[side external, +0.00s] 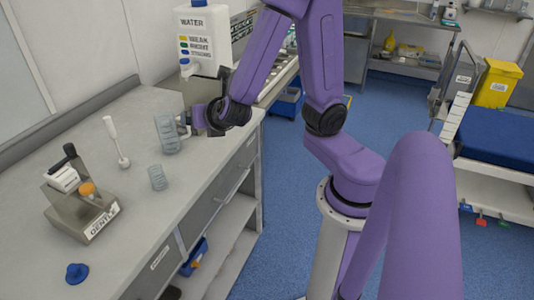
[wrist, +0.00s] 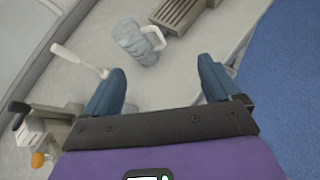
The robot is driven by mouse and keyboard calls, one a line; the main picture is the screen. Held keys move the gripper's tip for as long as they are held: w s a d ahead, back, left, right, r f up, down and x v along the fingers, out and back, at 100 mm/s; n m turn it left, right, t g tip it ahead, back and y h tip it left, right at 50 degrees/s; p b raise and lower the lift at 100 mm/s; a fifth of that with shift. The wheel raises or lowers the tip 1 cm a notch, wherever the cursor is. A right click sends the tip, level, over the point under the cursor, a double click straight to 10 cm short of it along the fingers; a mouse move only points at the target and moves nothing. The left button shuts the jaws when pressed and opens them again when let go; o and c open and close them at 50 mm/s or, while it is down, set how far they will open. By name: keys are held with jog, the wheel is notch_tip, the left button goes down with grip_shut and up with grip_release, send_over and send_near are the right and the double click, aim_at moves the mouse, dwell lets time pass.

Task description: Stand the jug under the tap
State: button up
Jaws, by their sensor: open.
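The jug (side external: 167,135) is clear and ribbed and stands upright on the grey worktop, its pale handle on the right. In the wrist view the jug (wrist: 134,42) lies beyond my fingertips, nearer the left finger, its white handle pointing right. My gripper (side external: 203,116) is open, just right of the handle in the side view; the wrist view shows nothing between its fingers (wrist: 161,69). A white tank (side external: 196,22) marked WATER stands behind, with a small tap (side external: 189,69) low on its front.
A slotted grey tray (wrist: 181,12) lies beyond the jug. A small clear cup (side external: 158,177), a white long-handled tool (side external: 117,140), a labelled holder (side external: 82,207) and a blue cap (side external: 76,273) are on the worktop. The worktop edge runs along the right.

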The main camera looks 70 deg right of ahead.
jog(key=s+a+m+g+y, duration=0.3)
jog(key=s+m, duration=0.3)
jog(key=s, duration=0.4)
jog(key=s+a+f+m+g+y, duration=0.1)
jog(key=s+a+m+g+y, duration=0.2)
jog(key=s+m+g, duration=0.3)
jog(key=s+m, duration=0.1)
jog(key=s, duration=0.3)
jog(key=shift+s+a+y, duration=0.25)
jog(key=shift+a+y, duration=0.05)
jog(key=shift+s+a+m+g, duration=0.2)
jog(key=shift+s+m+g, duration=0.1)
jog(key=shift+m, duration=0.1)
jog(key=c, duration=0.5)
jog(key=shift+s+a+r, duration=0.1)
jog(key=c, duration=0.7)
